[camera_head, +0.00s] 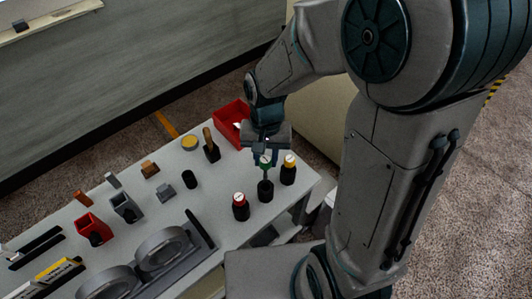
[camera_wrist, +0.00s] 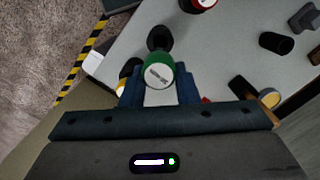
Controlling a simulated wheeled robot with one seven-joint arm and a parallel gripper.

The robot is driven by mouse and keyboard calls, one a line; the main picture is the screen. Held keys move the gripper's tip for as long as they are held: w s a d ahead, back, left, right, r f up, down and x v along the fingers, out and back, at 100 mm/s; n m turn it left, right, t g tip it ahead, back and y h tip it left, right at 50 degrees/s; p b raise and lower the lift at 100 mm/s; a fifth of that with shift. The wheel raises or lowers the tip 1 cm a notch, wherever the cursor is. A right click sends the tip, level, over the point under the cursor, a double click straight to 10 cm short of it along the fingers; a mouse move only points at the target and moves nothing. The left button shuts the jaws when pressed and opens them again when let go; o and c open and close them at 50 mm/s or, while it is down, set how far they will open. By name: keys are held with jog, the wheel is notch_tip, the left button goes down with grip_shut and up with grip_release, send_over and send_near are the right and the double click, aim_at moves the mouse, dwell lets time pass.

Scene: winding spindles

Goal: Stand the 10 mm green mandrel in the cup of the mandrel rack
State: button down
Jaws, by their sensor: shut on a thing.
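My gripper (camera_head: 265,151) is shut on the green mandrel (camera_head: 265,166), which has a pale labelled top. In the wrist view the green mandrel (camera_wrist: 158,72) sits between the two blue fingers, its top facing the camera. In the head view it looks upright, directly over the middle black cup (camera_head: 265,191) of the rack. The cup also shows in the wrist view (camera_wrist: 158,38), just beyond the mandrel. I cannot tell whether the mandrel's lower end is inside the cup or just above it.
A red-topped mandrel (camera_head: 239,199) and a yellow-topped mandrel (camera_head: 289,161) stand in black cups on either side. A red bin (camera_head: 229,113) is behind my gripper. A black cylinder (camera_head: 190,179) and a wooden-handled tool (camera_head: 210,146) stand to the left on the grey table.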

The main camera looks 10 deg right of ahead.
jog(key=shift+f+b, duration=2.2)
jog(key=shift+f, duration=0.8)
jog(key=c, duration=1)
grip_release()
jog(key=shift+c, duration=0.2)
notch_tip(320, 180, up, 14)
jog(key=w, duration=0.1)
jog(key=shift+w+b, duration=0.25)
jog(key=shift+b, duration=0.1)
jog(key=shift+d+f, duration=0.1)
jog(key=shift+d, duration=0.05)
jog(key=s+d+n+t, duration=0.2)
jog(key=s+d+t, duration=0.2)
jog(key=s+d, duration=0.4)
jog(key=shift+s+d+t, duration=0.35)
jog(key=shift+d+t, duration=0.05)
jog(key=shift+d, duration=0.4)
